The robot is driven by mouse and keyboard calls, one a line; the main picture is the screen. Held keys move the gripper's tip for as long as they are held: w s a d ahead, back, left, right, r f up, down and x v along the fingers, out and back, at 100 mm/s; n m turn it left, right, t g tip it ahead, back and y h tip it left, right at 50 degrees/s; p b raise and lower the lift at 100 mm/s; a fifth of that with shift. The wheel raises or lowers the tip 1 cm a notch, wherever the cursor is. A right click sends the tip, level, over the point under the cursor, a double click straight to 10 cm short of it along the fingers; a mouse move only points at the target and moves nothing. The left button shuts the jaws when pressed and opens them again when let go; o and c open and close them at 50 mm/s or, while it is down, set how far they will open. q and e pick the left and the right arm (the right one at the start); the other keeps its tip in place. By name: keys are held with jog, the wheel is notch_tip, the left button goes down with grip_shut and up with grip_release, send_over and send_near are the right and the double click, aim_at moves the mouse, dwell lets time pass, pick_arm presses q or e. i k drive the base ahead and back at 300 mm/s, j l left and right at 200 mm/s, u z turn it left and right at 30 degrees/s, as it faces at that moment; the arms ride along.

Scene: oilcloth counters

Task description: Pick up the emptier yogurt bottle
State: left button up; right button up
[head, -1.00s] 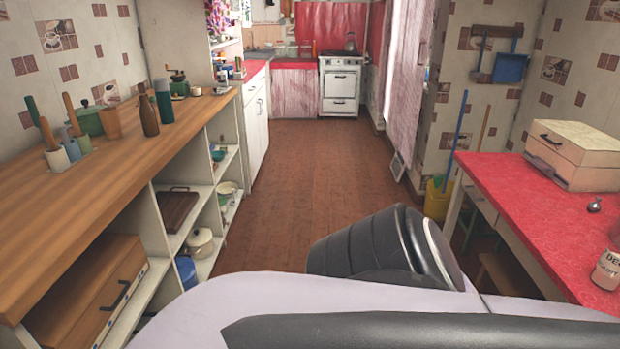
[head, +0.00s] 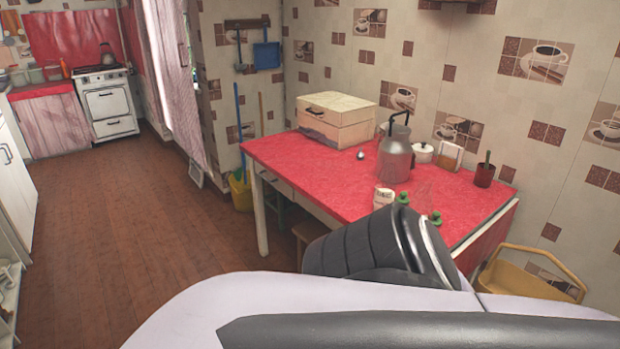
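On the red-topped table (head: 300,170) at the right, a small container with a white printed label (head: 383,197) stands near the front edge. Just right of it are two green tops (head: 403,198), the second one (head: 436,218) nearer to me. They look like bottle caps, but their bodies are mostly hidden behind my own black and white parts. I cannot tell which of these are yogurt bottles or how full any is. Neither of my grippers is in view.
A metal milk can (head: 395,158), white lidded pot (head: 421,152), spice jar (head: 449,156), dark red cup (head: 484,175) and cream box (head: 336,120) stand on the table. A yellow basket (head: 530,285) is at right. The brown floor (head: 140,240) at left is clear.

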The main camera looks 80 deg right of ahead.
aim_at(421, 200)
jog(key=z, duration=3.25)
